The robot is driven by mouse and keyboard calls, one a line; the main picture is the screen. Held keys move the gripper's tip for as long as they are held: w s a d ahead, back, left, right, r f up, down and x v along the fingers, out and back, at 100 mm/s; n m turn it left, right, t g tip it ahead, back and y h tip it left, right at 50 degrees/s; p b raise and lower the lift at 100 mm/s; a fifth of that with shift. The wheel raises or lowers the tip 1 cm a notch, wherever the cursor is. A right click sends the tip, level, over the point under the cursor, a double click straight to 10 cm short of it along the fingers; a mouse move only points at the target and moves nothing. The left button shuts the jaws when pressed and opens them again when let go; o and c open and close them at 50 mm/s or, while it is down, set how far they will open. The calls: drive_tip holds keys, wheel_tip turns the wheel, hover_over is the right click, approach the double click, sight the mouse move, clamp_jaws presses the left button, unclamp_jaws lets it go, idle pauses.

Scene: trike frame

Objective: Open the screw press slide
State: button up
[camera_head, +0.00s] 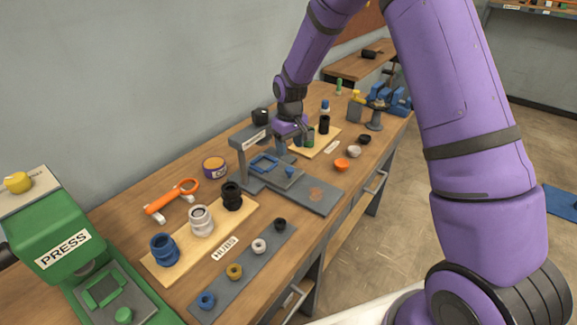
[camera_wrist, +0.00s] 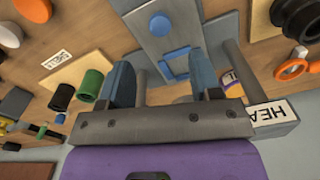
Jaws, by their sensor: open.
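The green machine labelled PRESS (camera_head: 62,240) stands at the near left, with a grey slide plate (camera_head: 132,302) carrying a green frame and a green knob (camera_head: 123,315). A grey machine (camera_head: 243,160) with a partly hidden label starting HEA stands farther along the bench. Its slide carries a blue frame (camera_head: 263,163) and a round blue knob (camera_head: 289,172); the knob (camera_wrist: 160,25) also shows in the wrist view. My gripper (camera_head: 298,138) is open and empty, above the bench by the grey machine and far from the green press. In the wrist view its fingers (camera_wrist: 160,65) straddle the blue frame's line of sight.
A board of blue, white and black hubs (camera_head: 250,209) and a grey strip of rings (camera_head: 215,303) lie between the two machines. An orange tool (camera_head: 165,200) and a yellow-purple tin (camera_head: 214,167) are behind. Jars stand on a small board (camera_head: 300,152) near my gripper.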

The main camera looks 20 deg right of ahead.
sight(290, 169)
wheel_tip(290, 169, down, 8)
drive_tip(key=shift+f, duration=0.25)
drive_tip(key=c, duration=1.1)
drive_tip(key=shift+s, duration=0.1)
